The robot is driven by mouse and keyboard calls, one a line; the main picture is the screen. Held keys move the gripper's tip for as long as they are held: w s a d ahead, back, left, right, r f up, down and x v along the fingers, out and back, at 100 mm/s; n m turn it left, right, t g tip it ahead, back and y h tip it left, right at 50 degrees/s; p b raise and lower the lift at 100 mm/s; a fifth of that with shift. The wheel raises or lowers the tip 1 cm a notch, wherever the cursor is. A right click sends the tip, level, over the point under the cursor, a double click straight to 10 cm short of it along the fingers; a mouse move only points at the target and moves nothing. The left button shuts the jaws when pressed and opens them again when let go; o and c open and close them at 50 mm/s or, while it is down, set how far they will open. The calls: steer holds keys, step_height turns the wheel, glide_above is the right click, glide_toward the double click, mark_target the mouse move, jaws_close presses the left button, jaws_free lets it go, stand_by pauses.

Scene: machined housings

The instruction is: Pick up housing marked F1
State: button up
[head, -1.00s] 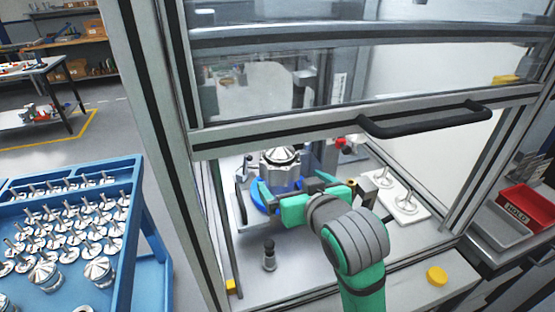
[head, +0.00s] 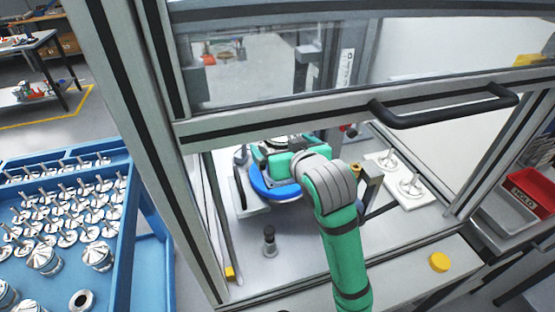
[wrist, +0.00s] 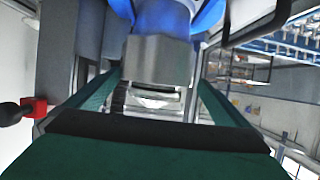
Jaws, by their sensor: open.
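A silver machined housing (head: 282,139) stands on a blue round fixture (head: 272,192) inside the enclosure. In the head view my gripper and wrist hide most of it. In the wrist view the grey housing (wrist: 158,62) lies between the two green fingers of my gripper (wrist: 155,98), with gaps visible beside it. The gripper is open and around the housing, not closed on it. I cannot read any F1 mark on the housing.
A raised sash with a black handle (head: 445,108) hangs above my arm. A dark post (head: 269,241) stands in front of the fixture. A white plate (head: 412,193) with two spindle parts is at right. A blue cart (head: 150,235) with several parts is at left.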

steer(key=shift+w+f, duration=0.3)
steer(key=shift+w, duration=0.3)
steer(key=shift+w+f, duration=0.25)
steer(key=shift+w, duration=0.3)
steer(key=shift+w+a+f, duration=0.1)
steer(key=shift+w+f, duration=0.1)
steer(key=shift+w, duration=0.3)
steer(key=shift+c, duration=0.6)
steer(key=shift+a, duration=0.1)
steer(key=c, duration=1.5)
steer(key=shift+w+r, duration=0.1)
steer(key=shift+w, duration=0.05)
steer(key=shift+c, duration=1.2)
